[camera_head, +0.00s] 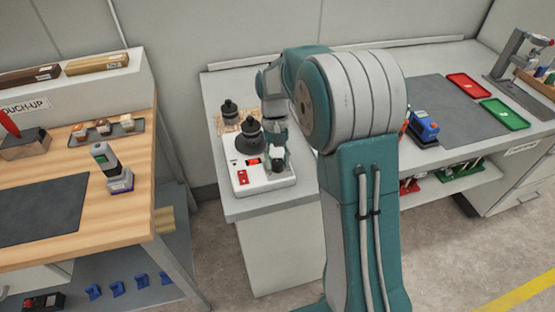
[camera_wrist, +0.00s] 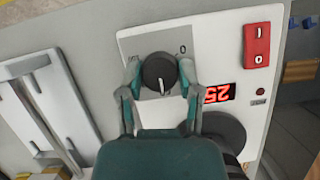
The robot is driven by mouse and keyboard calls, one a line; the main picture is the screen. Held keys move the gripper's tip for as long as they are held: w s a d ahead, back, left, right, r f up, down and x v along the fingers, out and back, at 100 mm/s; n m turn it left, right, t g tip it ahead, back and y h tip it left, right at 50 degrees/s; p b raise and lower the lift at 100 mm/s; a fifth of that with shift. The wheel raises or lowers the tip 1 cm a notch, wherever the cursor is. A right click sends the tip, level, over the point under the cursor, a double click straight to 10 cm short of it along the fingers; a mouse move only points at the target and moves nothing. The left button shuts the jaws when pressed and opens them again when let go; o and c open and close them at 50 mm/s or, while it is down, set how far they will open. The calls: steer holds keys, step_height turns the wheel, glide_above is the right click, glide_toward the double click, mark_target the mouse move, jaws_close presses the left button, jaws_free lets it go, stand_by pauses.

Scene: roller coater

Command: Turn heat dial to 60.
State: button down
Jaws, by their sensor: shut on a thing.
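The heat dial (camera_wrist: 160,72) is a round black knob with a white pointer line on the white coater's panel (camera_wrist: 213,52). In the wrist view, my gripper (camera_wrist: 161,76) has one finger on each side of the dial and is shut on it. The pointer line points toward the bottom of the picture. A red digital display (camera_wrist: 217,93) beside the dial appears upside down, and I cannot read it surely. In the head view, the coater (camera_head: 285,182) stands on the grey bench, and my gripper (camera_head: 277,153) is over its panel, partly hiding the dial.
A red rocker switch (camera_wrist: 256,45) is near the display. A black round pot (camera_head: 249,134) stands on the coater, behind its panel. A wooden table (camera_head: 150,160) with a handheld meter (camera_head: 104,157) is at the left. A blue device (camera_head: 424,127) is right of my arm.

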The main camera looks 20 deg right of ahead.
steer(key=shift+c, duration=1.3)
jaws_free()
steer(key=shift+a, duration=0.1)
steer(key=v, duration=1.2)
step_height(320, 180, up, 4)
steer(key=t, duration=0.2)
glide_above(279, 163)
steer(key=s+r+t, duration=0.3)
steer(key=s, duration=0.5)
steer(key=s+f+t, duration=0.2)
steer(key=s, duration=0.4)
steer(key=s+f+n+t, duration=0.1)
steer(key=s+t, duration=0.2)
steer(key=s, duration=0.3)
steer(key=shift+s+f+n+h, duration=0.2)
steer(key=shift+f+n+h, duration=0.1)
steer(key=shift+f, duration=0.05)
